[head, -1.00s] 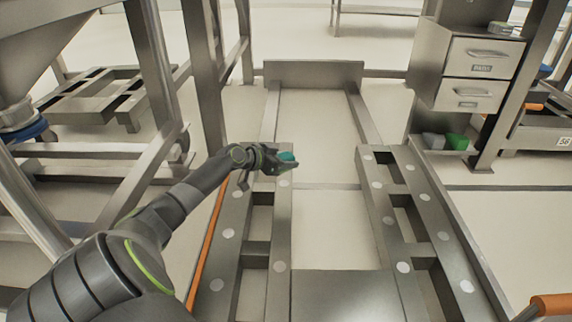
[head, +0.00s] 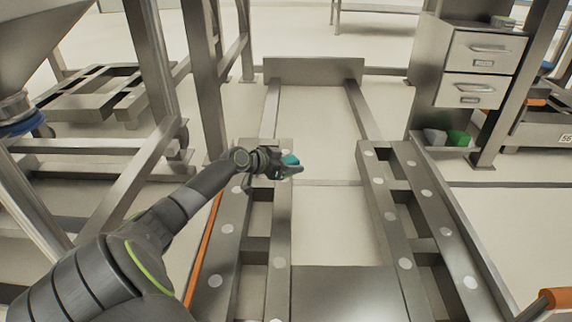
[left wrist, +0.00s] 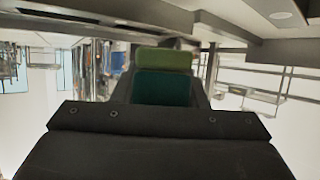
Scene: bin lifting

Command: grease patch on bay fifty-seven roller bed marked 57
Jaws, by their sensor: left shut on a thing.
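The roller bed (head: 254,248) runs away in front of me as two grey metal rails with pale round discs and open slots. I see no 57 marking and cannot make out a grease patch. My left gripper (head: 287,169) is over the far end of the left rail, shut on a small teal block (head: 290,159). In the left wrist view the block shows a dark teal face (left wrist: 163,88) and a green part (left wrist: 164,59). Whether it touches the rail is unclear. My right gripper is out of view.
A drawer cabinet (head: 484,55) stands at the far right, with a green block (head: 458,138) and a grey block (head: 435,136) on its low shelf. A plate on the right reads 56 (head: 566,139). Metal frame legs (head: 150,65) crowd the left.

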